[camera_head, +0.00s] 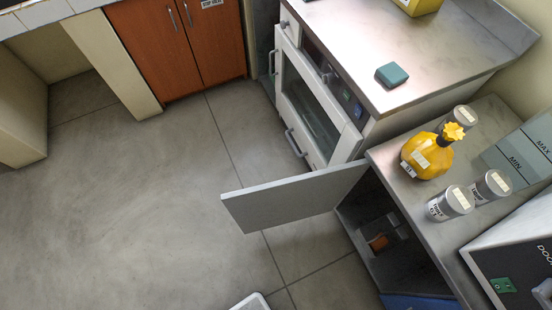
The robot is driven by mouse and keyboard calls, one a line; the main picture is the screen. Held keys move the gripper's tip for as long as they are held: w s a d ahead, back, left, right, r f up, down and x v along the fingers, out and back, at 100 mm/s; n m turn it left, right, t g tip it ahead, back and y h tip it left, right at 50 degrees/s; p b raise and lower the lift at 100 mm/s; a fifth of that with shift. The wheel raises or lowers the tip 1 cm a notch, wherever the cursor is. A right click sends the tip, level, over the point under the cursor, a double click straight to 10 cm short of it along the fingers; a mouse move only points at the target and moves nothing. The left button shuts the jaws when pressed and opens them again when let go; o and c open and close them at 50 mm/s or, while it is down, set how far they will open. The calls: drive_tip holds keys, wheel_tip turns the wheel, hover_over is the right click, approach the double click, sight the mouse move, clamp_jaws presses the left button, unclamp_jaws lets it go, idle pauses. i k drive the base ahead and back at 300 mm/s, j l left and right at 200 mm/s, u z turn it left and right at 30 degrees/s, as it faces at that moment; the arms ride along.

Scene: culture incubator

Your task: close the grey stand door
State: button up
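The grey stand door (292,197) stands wide open, swung out to the left over the floor. It joins the grey stand (386,160) near the stand's front corner, beside the oven. The stand's front is open and its dark inside shows, with a small grey and orange-brown item (379,242) in it. No handle shows on the face of the door that I see.
A white oven-like unit (312,105) with a metal top is behind the door. A yellow flask (427,158) and several labelled jars (450,203) stand on the stand. The floor (140,215) left of the door is clear. A white rounded piece (252,302) shows at the bottom edge.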

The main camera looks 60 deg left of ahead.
sight(256, 209)
drive_tip(key=k+j, duration=0.2)
drive_tip(key=j, duration=0.2)
drive_tip(key=k+j+z, duration=0.1)
drive_tip(key=j, duration=0.25)
drive_tip(key=k+j+z, duration=0.1)
drive_tip(key=k+j, duration=0.2)
drive_tip(key=j+z, duration=0.1)
drive_tip(key=j, duration=1.65)
